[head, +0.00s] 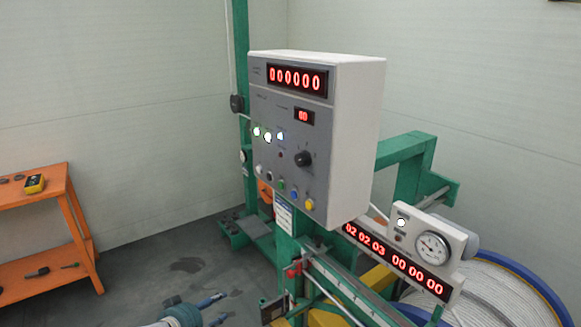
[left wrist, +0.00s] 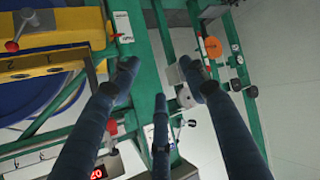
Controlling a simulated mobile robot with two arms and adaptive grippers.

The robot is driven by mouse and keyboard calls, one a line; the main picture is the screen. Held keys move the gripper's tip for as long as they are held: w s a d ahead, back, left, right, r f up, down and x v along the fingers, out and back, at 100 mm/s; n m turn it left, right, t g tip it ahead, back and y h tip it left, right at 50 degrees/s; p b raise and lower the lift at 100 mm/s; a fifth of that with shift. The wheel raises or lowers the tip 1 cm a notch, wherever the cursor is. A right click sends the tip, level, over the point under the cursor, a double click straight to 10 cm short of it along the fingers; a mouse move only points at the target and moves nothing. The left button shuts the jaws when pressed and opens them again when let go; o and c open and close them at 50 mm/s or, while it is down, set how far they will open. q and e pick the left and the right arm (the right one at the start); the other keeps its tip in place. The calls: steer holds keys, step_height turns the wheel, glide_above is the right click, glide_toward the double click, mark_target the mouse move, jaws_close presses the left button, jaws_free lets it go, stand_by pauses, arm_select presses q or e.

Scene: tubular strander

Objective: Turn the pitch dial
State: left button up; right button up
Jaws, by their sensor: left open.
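A grey control box (head: 320,130) stands on a green post in the head view. A black rotary dial (head: 304,158) sits on its front face, right of centre; the labels are too small to read. My left gripper (head: 221,307) is at the bottom edge of the head view, well below and left of the box, touching nothing there. In the left wrist view its dark blue fingers (left wrist: 160,78) are spread apart with nothing held between them. The black dial cannot be made out in the left wrist view. My right gripper is not in view.
Red displays, lights and coloured buttons (head: 294,195) surround the dial. A round white gauge (head: 433,246) and a counter strip (head: 392,260) stand lower right. A cable reel (head: 500,295) is at the bottom right, an orange shelf (head: 40,235) at the left.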

arm_select(q)
steer(key=w+d+r+m+t+h, duration=0.1)
steer(key=w+d+r+h, duration=0.1)
steer(key=r, duration=0.8)
steer(key=w+d+r+m+t+h, duration=0.1)
steer(key=w+d+r, duration=0.2)
steer(key=r, duration=0.7)
step_height(320, 180, up, 9)
steer(key=s+d+m+h, duration=0.1)
steer(key=d+m+h, duration=0.1)
steer(key=d, duration=0.1)
steer(key=m+g+h+p, duration=0.2)
steer(key=m+h+p, duration=0.1)
steer(key=m+h, duration=0.2)
glide_toward(298, 162)
steer(key=x, duration=0.7)
steer(key=shift+w+d+r, duration=0.2)
steer(key=shift+d, duration=0.1)
steer(key=shift+w+d+f, duration=0.15)
steer(key=shift+w+d, duration=0.15)
steer(key=shift+d, duration=0.05)
jaws_close()
